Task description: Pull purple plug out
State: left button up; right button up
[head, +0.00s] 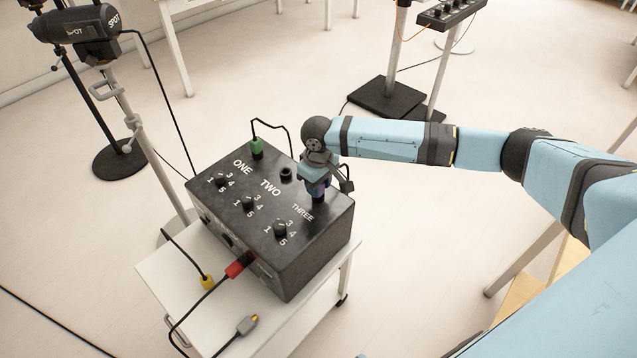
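A black control box (255,262) with sockets and knobs labelled ONE, TWO and THREE sits on a white cart. My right gripper (317,192) points down at the box's back right, above the THREE label. A bit of the purple plug (321,189) shows at its fingertips, over the third socket. My gripper hides most of the plug, and I cannot tell whether the fingers are closed on it or how deep it sits. My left gripper is out of view.
A green plug (256,148) is in the first socket; the second socket (286,174) is empty. A red plug (239,264) is in the box's front side. A yellow plug (207,283) and a grey plug (247,324) lie on the cart (190,300). A spotlight stand (120,160) is at left.

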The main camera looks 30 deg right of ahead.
jog(key=c, duration=0.4)
jog(key=shift+r+p, duration=0.1)
jog(key=shift+p, duration=0.35)
jog(key=shift+r+p, duration=0.1)
jog(key=shift+p, duration=0.35)
dwell(0.9)
jog(key=shift+r+p, duration=0.25)
jog(key=shift+p, duration=0.4)
dwell(0.7)
jog(key=shift+r+p, duration=0.1)
jog(key=shift+p, duration=0.25)
